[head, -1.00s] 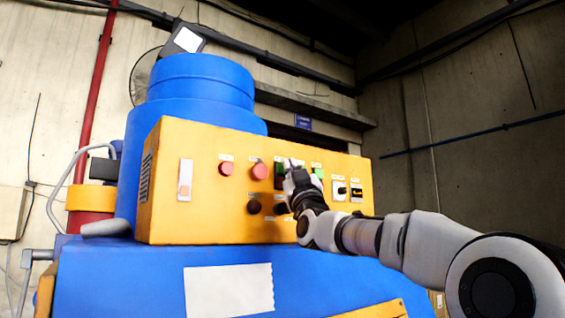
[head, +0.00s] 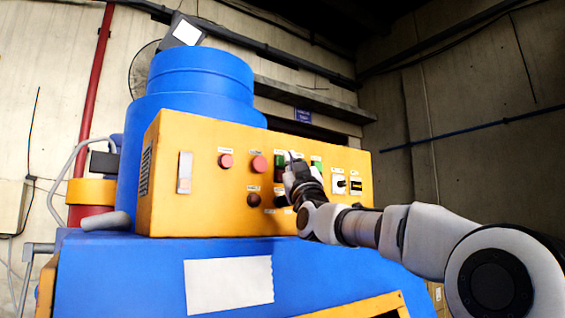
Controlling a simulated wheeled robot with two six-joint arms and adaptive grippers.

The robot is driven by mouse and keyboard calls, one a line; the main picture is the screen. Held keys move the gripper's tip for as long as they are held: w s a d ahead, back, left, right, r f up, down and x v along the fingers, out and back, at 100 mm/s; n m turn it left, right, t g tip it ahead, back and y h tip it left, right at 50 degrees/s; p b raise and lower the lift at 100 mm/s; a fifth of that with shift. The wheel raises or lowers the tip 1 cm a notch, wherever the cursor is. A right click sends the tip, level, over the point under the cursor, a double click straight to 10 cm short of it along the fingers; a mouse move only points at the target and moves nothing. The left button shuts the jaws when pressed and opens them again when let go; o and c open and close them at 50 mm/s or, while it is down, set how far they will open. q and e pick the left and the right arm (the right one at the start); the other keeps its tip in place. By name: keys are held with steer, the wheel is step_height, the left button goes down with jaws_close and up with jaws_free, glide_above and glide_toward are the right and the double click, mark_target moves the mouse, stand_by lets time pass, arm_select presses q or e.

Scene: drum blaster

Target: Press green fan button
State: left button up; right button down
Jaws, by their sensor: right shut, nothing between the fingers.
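A yellow control panel box (head: 215,195) sits on a blue machine, with a row of buttons and switches on its front. A green button (head: 280,162) shows just left of my right gripper. A second, brighter green button (head: 317,163) shows just right of it, partly hidden by the gripper. I cannot tell from the labels which is the fan button. My right gripper (head: 290,163) is shut and empty, its tip pointing up at the panel between the two green buttons. I cannot tell whether it touches the panel. My left gripper is not in view.
Red buttons (head: 259,164) lie left of the gripper, with dark knobs (head: 254,199) below. A white-plated switch (head: 339,184) and a black-and-yellow switch (head: 356,186) lie to the right. A blue drum (head: 200,90) stands behind the panel.

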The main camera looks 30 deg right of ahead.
steer(key=shift+w+r, duration=0.1)
steer(key=shift+w, duration=0.05)
steer(key=shift+w, duration=0.3)
steer(key=shift+w+a+p, duration=0.1)
steer(key=shift+w+p, duration=0.35)
steer(key=shift+p, duration=0.2)
stand_by(0.6)
steer(key=shift+s, duration=0.1)
steer(key=shift+s+b, duration=0.75)
steer(key=shift+b, duration=0.1)
